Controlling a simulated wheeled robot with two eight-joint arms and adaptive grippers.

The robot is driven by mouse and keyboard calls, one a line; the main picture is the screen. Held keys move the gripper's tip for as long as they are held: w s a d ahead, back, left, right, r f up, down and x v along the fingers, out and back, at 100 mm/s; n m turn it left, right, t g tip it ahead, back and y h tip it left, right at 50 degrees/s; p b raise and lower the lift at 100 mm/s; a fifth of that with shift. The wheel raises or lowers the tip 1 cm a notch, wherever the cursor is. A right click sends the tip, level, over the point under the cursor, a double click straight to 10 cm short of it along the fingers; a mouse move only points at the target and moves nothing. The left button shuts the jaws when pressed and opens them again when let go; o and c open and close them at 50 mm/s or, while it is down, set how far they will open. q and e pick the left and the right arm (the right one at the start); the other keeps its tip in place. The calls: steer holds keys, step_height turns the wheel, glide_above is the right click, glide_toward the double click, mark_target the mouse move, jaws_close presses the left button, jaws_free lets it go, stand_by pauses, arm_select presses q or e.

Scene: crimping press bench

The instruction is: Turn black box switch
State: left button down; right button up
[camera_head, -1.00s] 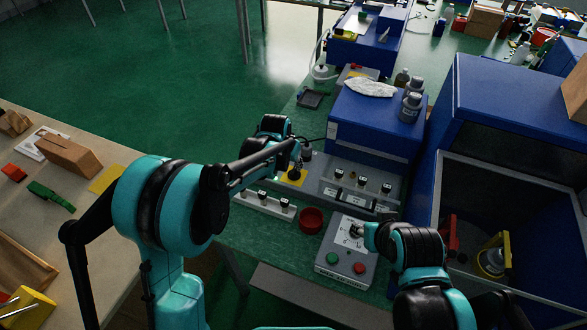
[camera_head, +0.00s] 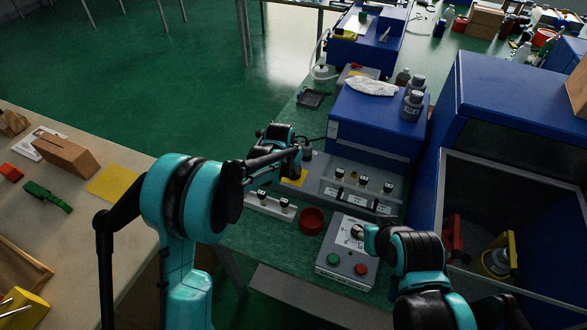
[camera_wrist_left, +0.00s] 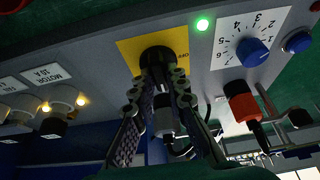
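The black switch (camera_wrist_left: 158,58) sits on a yellow plate (camera_wrist_left: 128,50) marked OFF, on a grey panel in the left wrist view. The yellow plate also shows in the head view (camera_head: 296,178), with the switch hidden there. My left gripper (camera_wrist_left: 162,76) has its fingertips on either side of the switch's near end; whether they touch it is unclear. My left gripper is over the plate in the head view (camera_head: 298,166). My right gripper (camera_head: 364,236) is beside the dial of a small grey box (camera_head: 333,258); its fingertips are hard to make out.
The grey panel (camera_wrist_left: 215,85) carries a lit green lamp (camera_wrist_left: 202,25), a blue knob (camera_wrist_left: 252,51) and an orange-black plug (camera_wrist_left: 242,103). A red round dish (camera_head: 311,220) stands near the grey box. A blue cabinet (camera_head: 377,135) rises behind, and an open blue bin (camera_head: 505,100) stands right.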

arm_select(q)
steer(key=shift+n, duration=0.3)
steer(key=n+y, duration=0.1)
steer(key=n, duration=0.2)
steer(key=shift+d+n+t+y, duration=0.15)
steer(key=shift+n+t+y, duration=0.15)
steer(key=shift+y, duration=0.1)
steer(key=n+y, duration=0.1)
steer(key=n, duration=0.3)
steer(key=shift+d+n+y+p, duration=0.1)
steer(key=shift+n+y+p, duration=0.2)
steer(key=shift+y, duration=0.1)
steer(key=n+g+y, duration=0.1)
steer(key=n, duration=0.3)
steer(key=shift+d, duration=0.1)
steer(key=shift+w+n+g+y+p, duration=0.1)
steer(key=shift+n+g+y+p, duration=0.3)
steer(key=shift+n, duration=0.85)
steer(key=shift+w+n+g+y+p, duration=0.15)
steer(key=shift+n+g, duration=0.35)
steer(key=shift+n, duration=0.75)
steer(key=shift+s, duration=0.1)
steer(key=c, duration=1.5)
jaws_free()
steer(key=shift+c, duration=0.2)
